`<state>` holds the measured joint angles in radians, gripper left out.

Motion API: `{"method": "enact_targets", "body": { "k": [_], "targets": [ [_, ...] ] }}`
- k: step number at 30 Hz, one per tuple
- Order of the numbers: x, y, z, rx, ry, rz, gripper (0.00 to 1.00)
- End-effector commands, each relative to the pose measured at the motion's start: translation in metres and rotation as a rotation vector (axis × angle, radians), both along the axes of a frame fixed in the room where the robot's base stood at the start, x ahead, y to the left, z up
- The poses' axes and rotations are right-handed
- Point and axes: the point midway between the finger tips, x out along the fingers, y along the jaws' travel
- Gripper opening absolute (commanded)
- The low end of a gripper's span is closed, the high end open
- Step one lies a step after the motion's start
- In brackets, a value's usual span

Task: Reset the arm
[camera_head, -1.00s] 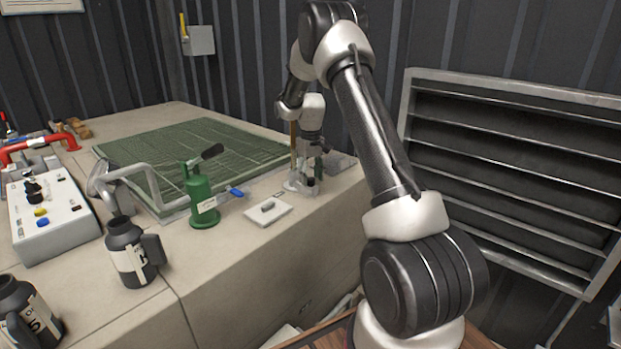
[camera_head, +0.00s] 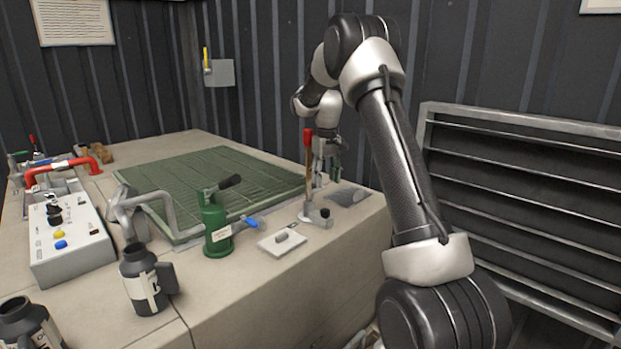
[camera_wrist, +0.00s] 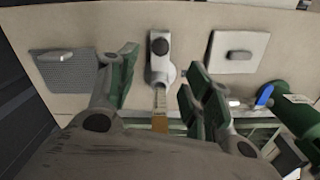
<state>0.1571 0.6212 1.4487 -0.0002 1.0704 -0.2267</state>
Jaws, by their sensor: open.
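My gripper (camera_head: 328,163) is open and empty, above the far right corner of the bench. In the wrist view its green-padded fingers (camera_wrist: 160,82) are spread apart. A lever with a red grip (camera_head: 308,139) and a wooden shaft stands upright on a metal base. In the head view it stands just left of my gripper. In the wrist view the lever's base (camera_wrist: 160,50) shows between the fingers, with clear space on both sides. Part of the lever is hidden below the gripper body there.
The bench holds a green bottle-like fitting (camera_head: 217,231), a white plate (camera_head: 282,241), a grey mesh plate (camera_head: 348,195), dark jugs (camera_head: 146,281) and a control box (camera_head: 62,240). A louvred panel (camera_head: 520,200) stands right of my arm.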

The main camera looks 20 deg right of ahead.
Motion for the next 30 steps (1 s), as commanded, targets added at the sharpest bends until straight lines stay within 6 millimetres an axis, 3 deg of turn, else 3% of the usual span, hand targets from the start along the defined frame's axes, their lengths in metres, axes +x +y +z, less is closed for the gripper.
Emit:
{"method": "enact_targets", "body": {
  "k": [7,11,14,23,30],
  "targets": [
    [0.001,0.000,0.000,-0.001,-0.005,-0.024,0.50],
    [-0.021,0.003,-0.022,0.007,0.047,-0.062,0.50],
    [-0.062,0.011,-0.025,0.011,0.091,-0.097,0.50],
    [-0.183,0.044,0.042,0.005,0.061,-0.145,0.50],
    [-0.298,0.072,0.087,0.001,-0.043,-0.145,0.50]
  ]
}}
